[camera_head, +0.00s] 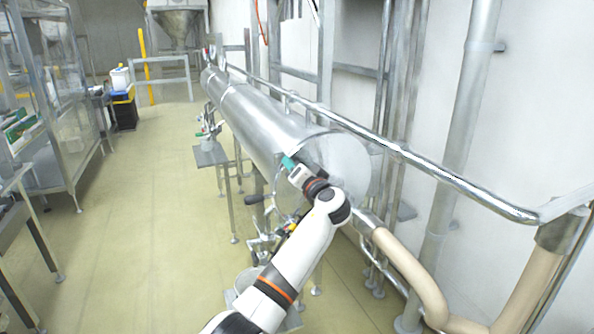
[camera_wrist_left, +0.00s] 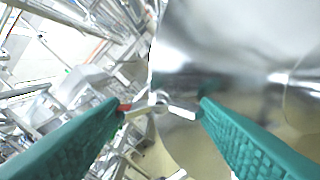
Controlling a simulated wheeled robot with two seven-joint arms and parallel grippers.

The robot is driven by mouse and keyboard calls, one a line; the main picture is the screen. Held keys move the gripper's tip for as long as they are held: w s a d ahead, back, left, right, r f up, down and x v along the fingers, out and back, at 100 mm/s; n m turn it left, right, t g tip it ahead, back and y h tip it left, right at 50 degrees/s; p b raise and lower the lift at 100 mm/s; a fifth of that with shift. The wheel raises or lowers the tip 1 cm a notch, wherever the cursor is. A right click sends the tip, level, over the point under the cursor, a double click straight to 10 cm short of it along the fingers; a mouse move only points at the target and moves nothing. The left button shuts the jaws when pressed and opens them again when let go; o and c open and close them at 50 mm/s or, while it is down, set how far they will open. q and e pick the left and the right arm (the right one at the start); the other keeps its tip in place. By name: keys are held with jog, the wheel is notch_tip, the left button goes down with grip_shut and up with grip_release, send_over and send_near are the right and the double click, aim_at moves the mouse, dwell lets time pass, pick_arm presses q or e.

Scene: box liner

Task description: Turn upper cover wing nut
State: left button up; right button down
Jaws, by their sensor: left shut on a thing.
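The upper cover is the round metal end (camera_head: 345,160) of a long horizontal steel cylinder. In the left wrist view, a small metal wing nut (camera_wrist_left: 181,112) sits beside the shiny curved metal, its wings spread to both sides. My left gripper (camera_wrist_left: 162,104) has its teal fingers on either side of it, the tips at the wing ends, and is shut on it. In the head view, my left gripper (camera_head: 288,162) is at the left edge of the cylinder's end. The wing nut is too small or hidden to make out there. My right gripper is not in view.
A shiny rail (camera_head: 420,160) runs along the right of the cylinder (camera_head: 255,118). A thick beige hose (camera_head: 415,270) hangs below the end at right. A black handle (camera_head: 257,200) sticks out left of the cylinder. The floor (camera_head: 150,220) at left is clear.

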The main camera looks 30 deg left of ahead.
pick_arm(q)
jog(key=shift+m+p, duration=1.85)
jog(key=shift+m, duration=2.45)
jog(key=shift+f, duration=0.1)
jog(key=o, duration=1)
jog(key=b+v, duration=0.4)
jog(key=v, duration=0.8)
